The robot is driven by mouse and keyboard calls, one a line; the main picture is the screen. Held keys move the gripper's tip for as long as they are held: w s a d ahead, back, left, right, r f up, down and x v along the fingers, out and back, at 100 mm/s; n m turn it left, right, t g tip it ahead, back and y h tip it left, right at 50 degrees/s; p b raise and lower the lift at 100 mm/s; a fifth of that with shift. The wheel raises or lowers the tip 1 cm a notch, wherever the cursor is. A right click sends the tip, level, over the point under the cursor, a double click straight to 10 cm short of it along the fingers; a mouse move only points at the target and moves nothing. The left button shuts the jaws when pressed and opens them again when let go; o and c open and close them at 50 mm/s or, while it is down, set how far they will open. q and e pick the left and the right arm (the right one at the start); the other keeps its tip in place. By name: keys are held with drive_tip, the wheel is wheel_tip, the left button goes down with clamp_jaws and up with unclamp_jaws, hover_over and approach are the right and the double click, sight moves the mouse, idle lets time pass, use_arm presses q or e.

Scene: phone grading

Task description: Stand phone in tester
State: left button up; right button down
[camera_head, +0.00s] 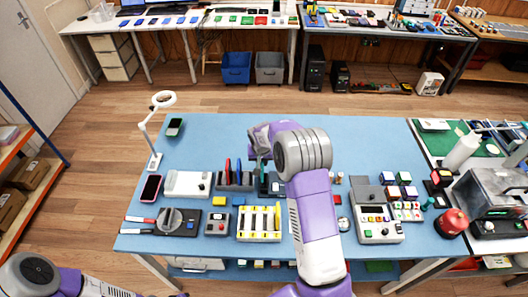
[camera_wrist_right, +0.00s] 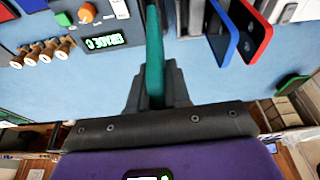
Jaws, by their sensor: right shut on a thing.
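My right gripper (camera_head: 261,158) is shut on a teal phone (camera_wrist_right: 155,60), which it holds edge-on and upright. In the head view the phone (camera_head: 259,169) shows as a thin green edge beside the rack, partly hidden by my arm. A dark unit with a lit green display (camera_wrist_right: 103,41), an orange knob and a green button lies beside it in the wrist view. It may be the tester; my arm covers much of it in the head view. I cannot tell whether the phone touches it. My left gripper is out of view.
A dark rack (camera_head: 235,187) holds a red and a blue phone close beside the held phone. A white box (camera_head: 187,184), a pink phone (camera_head: 151,188) and a yellow-striped tray (camera_head: 259,222) lie nearby. A grey device (camera_head: 377,222) stands at right. The table's back is mostly clear.

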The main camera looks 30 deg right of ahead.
drive_tip(key=shift+w+d+f+m+b, duration=0.15)
drive_tip(key=shift+d+f+b, duration=0.1)
drive_tip(key=shift+f, duration=0.3)
drive_tip(key=shift+w+d+f+m+b, duration=0.1)
drive_tip(key=shift+d+f+b, duration=0.15)
drive_tip(key=shift+f, duration=0.35)
drive_tip(key=shift+w+d+f+m+b, duration=0.15)
drive_tip(key=shift+d+f+b, duration=0.1)
drive_tip(key=shift+f, duration=0.3)
drive_tip(key=shift+f+b, duration=0.15)
drive_tip(key=shift+b, duration=0.3)
drive_tip(key=shift+f, duration=0.15)
drive_tip(key=shift+a+f+b, duration=0.1)
drive_tip(key=shift+f+b, duration=0.6)
drive_tip(key=shift+b, duration=0.05)
drive_tip(key=shift+f, duration=0.15)
idle(0.3)
drive_tip(key=shift+f+b, duration=0.35)
drive_tip(key=shift+b, duration=0.1)
